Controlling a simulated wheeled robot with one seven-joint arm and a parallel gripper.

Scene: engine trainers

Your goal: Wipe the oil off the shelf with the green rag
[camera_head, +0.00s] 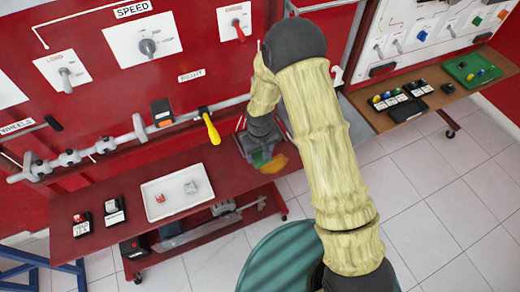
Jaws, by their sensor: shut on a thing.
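My gripper (262,150) is at the right end of the red shelf (150,195), pointing down and shut on the green rag (261,159). Only a small part of the rag shows beneath the fingers. An orange-brown oil patch (275,164) lies on the shelf just right of the rag, close to or touching it. My arm and gripper hide part of this area, so the patch's full extent cannot be seen.
A white tray (160,214) with two small parts sits left of my gripper. Two dark blocks stand farther left. A yellow-handled lever (211,128) juts from the red panel nearby. A teal drum (268,262) stands on the floor in front. A wooden shelf (440,98) is at right.

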